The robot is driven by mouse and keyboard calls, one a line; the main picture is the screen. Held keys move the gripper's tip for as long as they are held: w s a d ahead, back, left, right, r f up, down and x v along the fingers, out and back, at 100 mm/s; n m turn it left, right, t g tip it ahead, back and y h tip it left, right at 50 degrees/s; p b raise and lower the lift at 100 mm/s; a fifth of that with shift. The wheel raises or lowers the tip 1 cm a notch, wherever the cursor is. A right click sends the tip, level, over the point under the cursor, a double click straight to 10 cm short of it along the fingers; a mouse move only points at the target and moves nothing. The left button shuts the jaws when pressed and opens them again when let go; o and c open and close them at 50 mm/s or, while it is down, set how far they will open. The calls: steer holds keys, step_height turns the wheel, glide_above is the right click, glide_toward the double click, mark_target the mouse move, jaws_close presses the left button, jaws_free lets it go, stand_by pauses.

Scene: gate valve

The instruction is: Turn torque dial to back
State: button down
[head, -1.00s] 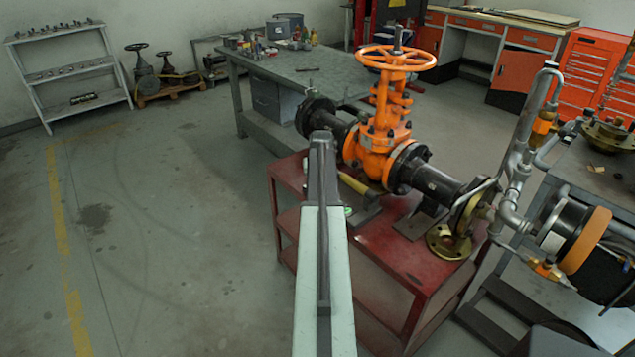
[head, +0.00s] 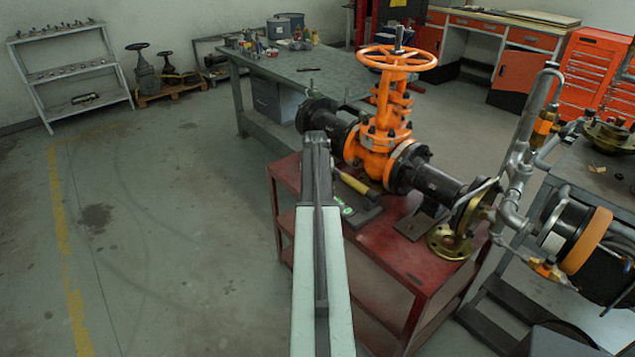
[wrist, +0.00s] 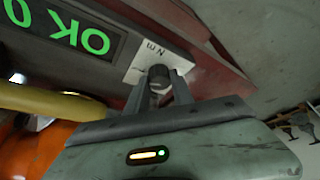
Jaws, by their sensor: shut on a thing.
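The torque dial (wrist: 159,75) is a small dark round knob beside a white "N m" label in the wrist view. It sits on a dark grey box (wrist: 125,58) whose green display (wrist: 75,30) reads "OK 0", upside down. My gripper (wrist: 160,88) is shut on the dial, one finger on each side. In the head view the box (head: 362,212) lies on the red cart, partly behind my arm. The dial and my fingertips are hidden there.
An orange gate valve (head: 380,140) with black flanges stands on the red cart (head: 390,255). A yellow-handled tool (head: 358,184) lies beside the box, close to my gripper in the wrist view. Pipework (head: 515,180) rises at right. The floor at left is clear.

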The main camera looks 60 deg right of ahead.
steer(key=c, duration=1.4)
jaws_free()
steer(key=shift+a, duration=0.1)
steer(key=p+v, duration=0.7)
steer(key=v, duration=0.1)
steer(key=shift+w, duration=0.1)
